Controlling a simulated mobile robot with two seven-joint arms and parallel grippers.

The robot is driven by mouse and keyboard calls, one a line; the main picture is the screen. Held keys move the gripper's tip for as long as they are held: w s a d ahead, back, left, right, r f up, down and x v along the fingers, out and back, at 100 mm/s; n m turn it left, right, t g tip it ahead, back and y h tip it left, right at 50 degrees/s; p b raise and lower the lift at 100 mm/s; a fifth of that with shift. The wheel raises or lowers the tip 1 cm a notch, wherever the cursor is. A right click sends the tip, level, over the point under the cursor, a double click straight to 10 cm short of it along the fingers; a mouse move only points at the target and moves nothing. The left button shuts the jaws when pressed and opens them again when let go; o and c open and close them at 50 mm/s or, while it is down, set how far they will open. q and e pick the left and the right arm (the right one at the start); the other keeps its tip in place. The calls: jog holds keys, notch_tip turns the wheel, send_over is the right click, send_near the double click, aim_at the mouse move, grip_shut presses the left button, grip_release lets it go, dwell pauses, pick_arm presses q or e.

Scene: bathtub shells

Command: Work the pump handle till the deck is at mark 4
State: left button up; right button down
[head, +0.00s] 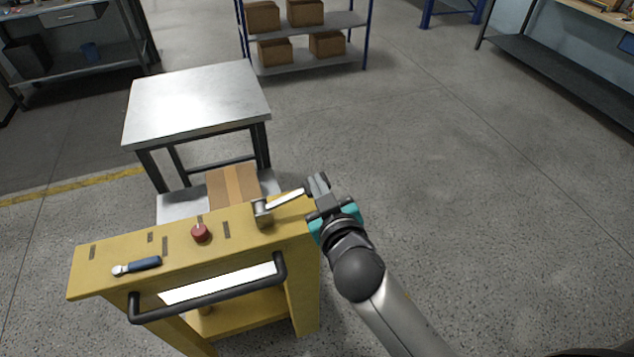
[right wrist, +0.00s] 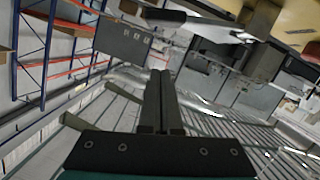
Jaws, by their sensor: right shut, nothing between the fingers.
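The pump handle (head: 285,198) is a short pale metal lever on a grey pivot block (head: 263,213), at the right end of the yellow cart's top (head: 175,245). It points right and slightly up. My right gripper (head: 318,182) is shut and empty just right of the lever's free end; I cannot tell whether they touch. Its closed fingers also show in the right wrist view (right wrist: 160,76). The deck (head: 180,208) is a grey metal plate behind the cart top, carrying a cardboard box (head: 233,185). I see no readable mark numbers in the head view. My left gripper is not in view.
A red knob (head: 200,232) and a blue-handled tool (head: 138,266) are on the cart top. A black push bar (head: 210,297) runs along its near side. A steel table (head: 197,100) stands beyond the deck. The floor to the right is clear.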

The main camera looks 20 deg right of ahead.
send_over(299, 192)
jog(key=s+d, duration=0.2)
jog(key=s, duration=0.1)
jog(key=f, duration=0.1)
jog(key=d+f, duration=0.1)
jog(key=f, duration=0.1)
jog(key=f+b, duration=0.1)
jog(key=f, duration=0.1)
jog(key=shift+w+d, duration=0.2)
jog(key=shift+w, duration=0.2)
